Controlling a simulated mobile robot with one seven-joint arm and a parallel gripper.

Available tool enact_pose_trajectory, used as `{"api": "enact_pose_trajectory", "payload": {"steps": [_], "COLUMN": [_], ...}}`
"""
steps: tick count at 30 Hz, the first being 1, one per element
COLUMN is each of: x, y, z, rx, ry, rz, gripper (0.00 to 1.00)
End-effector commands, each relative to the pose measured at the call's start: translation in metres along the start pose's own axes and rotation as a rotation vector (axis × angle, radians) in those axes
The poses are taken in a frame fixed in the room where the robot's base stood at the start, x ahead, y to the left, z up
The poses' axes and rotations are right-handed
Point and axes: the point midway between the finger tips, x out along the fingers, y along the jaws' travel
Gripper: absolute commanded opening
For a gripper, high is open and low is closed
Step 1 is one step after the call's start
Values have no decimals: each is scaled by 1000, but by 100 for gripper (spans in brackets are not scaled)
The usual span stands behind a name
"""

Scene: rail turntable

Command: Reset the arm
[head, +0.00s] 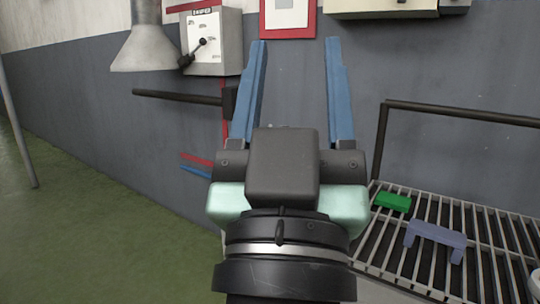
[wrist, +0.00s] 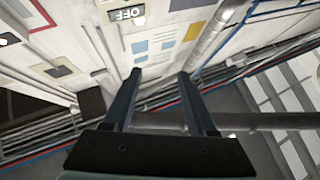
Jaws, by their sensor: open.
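My gripper (head: 294,95) stands in the middle of the head view with its two blue fingers pointing up and wide apart. Nothing is between the fingers. The gripper also shows in the wrist view (wrist: 158,88), where the fingers are apart and empty in front of a wall with pipes and posters. My arm hides part of the wall and the left end of the grated shelf behind it.
A grated shelf (head: 447,238) at the right holds a green block (head: 393,202) and a bluish-grey bracket-shaped piece (head: 436,236). A dark rail (head: 460,114) runs above it. A switch box with a lever (head: 212,42) hangs on the wall. Green floor (head: 90,240) at the left is clear.

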Motion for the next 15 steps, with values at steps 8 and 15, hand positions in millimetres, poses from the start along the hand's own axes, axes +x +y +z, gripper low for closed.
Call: {"api": "enact_pose_trajectory", "payload": {"steps": [8,15], "x": [46,94], "y": [-8,-5], "z": [-108,-164], "rx": [137,135], "ry": [119,116], "rz": [-73,-73], "gripper": [57,57]}}
